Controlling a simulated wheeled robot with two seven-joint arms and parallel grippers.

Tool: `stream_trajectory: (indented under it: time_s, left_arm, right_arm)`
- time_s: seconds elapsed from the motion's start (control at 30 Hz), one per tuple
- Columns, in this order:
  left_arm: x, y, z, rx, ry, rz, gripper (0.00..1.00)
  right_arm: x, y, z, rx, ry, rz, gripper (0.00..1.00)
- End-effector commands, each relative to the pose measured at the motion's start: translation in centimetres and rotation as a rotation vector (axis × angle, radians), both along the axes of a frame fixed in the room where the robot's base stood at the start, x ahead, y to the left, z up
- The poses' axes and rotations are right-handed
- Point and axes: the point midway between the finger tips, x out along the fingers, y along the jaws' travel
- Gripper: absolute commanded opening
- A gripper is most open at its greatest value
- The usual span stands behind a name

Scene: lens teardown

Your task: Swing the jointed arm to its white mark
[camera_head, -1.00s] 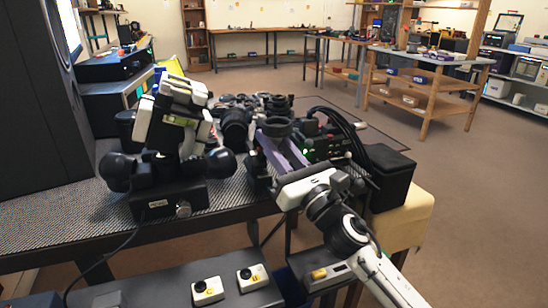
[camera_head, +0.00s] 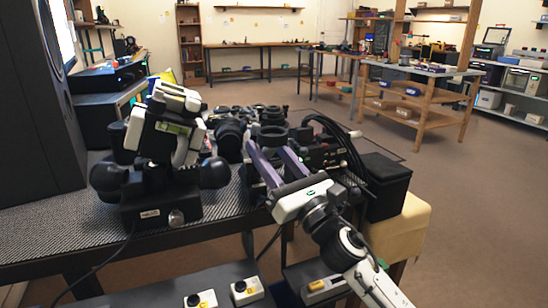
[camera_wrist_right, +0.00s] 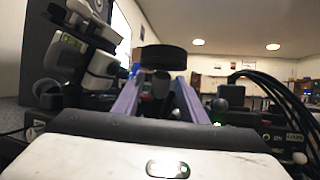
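A black-and-white instrument with stacked jointed blocks and large round side knobs (camera_head: 165,135) stands on the dark bench at left; it also shows in the right wrist view (camera_wrist_right: 78,50). I cannot tell whether it is the jointed arm, and I cannot make out a white mark. My right gripper (camera_head: 266,150) has two purple fingers, apart, with nothing held between them. It points toward a black round ring (camera_head: 273,132) beyond the fingertips. In the right wrist view the open fingers (camera_wrist_right: 158,85) sit below a black disc (camera_wrist_right: 163,57). My left gripper is not in view.
Several black lens parts (camera_head: 230,132) crowd the bench behind the gripper. A black unit with thick looping cables (camera_head: 325,150) and a black box (camera_head: 384,185) stand to its right. The instrument's cable hangs over the bench edge.

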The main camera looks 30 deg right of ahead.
Motion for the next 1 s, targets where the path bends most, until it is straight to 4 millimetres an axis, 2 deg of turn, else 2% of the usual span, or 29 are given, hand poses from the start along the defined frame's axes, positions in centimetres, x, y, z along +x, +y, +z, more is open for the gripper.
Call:
stream_trajectory:
  time_s: [0.17,0.4,0.6,1.0]
  left_arm:
    - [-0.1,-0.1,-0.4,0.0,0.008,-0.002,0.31]
    - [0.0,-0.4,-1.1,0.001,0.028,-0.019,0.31]
    - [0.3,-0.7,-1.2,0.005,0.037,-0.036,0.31]
    - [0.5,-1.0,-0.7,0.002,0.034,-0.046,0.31]
  right_arm:
    - [-1.9,-0.3,-1.2,-0.001,0.003,0.0,0.39]
    - [-6.0,-1.0,-3.2,0.003,0.004,0.0,0.39]
    - [-8.3,-1.5,-4.2,0.003,0.002,0.0,0.39]
    - [-9.0,-1.6,-4.3,0.0,-0.001,0.0,0.39]
